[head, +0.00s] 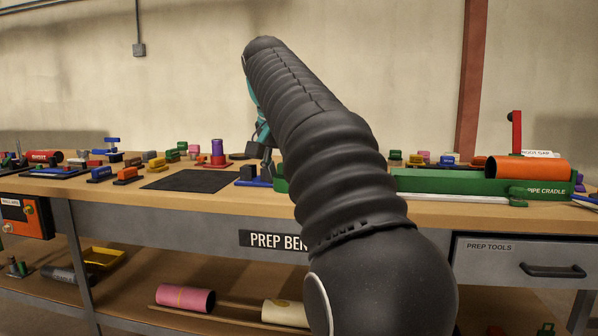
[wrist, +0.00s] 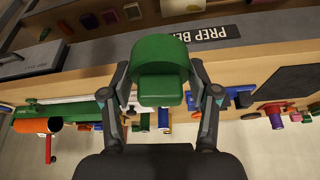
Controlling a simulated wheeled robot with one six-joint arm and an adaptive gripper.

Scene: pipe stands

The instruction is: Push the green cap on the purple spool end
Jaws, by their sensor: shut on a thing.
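My gripper (wrist: 160,92) is shut on the green cap (wrist: 160,58), a rounded cap with a block-like grip between the two fingers. In the head view my arm hides most of the gripper and the cap. The purple spool (head: 217,147) stands upright on a red base behind the black mat, left of my arm. In the wrist view, which is upside down, a small red and purple piece that looks like the spool (wrist: 275,118) is at the right, well apart from the cap.
The black mat (head: 188,181) lies flat on the bench (head: 225,190). A blue holder (head: 252,180) stands right of it. Several small coloured blocks line the bench's back. A green pipe cradle (head: 435,182) with an orange pipe (head: 528,168) is at the right.

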